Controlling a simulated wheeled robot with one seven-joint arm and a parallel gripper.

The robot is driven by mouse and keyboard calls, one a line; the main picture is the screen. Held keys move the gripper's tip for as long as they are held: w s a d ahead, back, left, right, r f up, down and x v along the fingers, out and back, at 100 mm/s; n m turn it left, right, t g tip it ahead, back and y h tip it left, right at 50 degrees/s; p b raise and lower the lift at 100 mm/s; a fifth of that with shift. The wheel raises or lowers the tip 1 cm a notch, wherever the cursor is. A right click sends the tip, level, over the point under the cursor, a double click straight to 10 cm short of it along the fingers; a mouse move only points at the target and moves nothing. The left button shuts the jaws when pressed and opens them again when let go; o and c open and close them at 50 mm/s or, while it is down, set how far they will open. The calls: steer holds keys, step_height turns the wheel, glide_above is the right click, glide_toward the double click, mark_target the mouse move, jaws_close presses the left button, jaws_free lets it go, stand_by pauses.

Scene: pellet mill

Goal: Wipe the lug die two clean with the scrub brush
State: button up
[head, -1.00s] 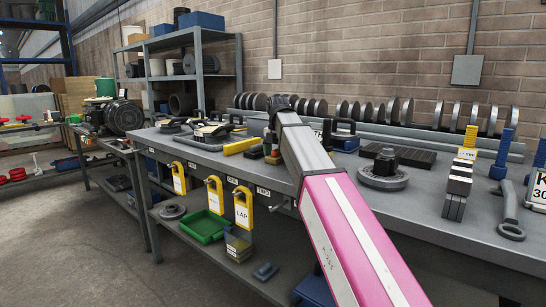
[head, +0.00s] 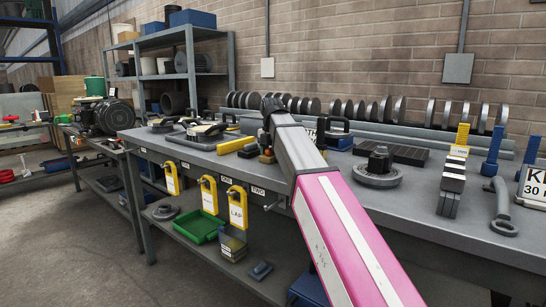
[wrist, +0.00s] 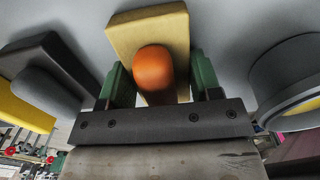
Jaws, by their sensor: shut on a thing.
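My gripper (wrist: 160,82) is shut on the scrub brush in the wrist view, with its green fingers on either side of an orange knob. The brush's tan block (wrist: 170,25) shows beyond the knob, close to the grey bench surface; I cannot tell whether it touches. In the head view my gripper (head: 267,155) is low over the bench, partly hidden by my own arm. I cannot tell for certain which part is lug die two; a TWO label (head: 257,190) is on the bench's front edge. A dark round part with a yellow ring (wrist: 298,85) is at right in the wrist view.
A yellow bar (head: 236,144) and dark-handled parts (head: 203,132) lie left of my gripper on the bench (head: 420,222). A flanged hub (head: 377,168) stands to the right. Yellow tagged locks (head: 237,206) hang along the front. Discs line the bench's back.

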steer(key=shift+r, duration=0.15)
steer(key=shift+r, duration=3.6)
steer(key=o, duration=0.4)
steer(key=c, duration=0.4)
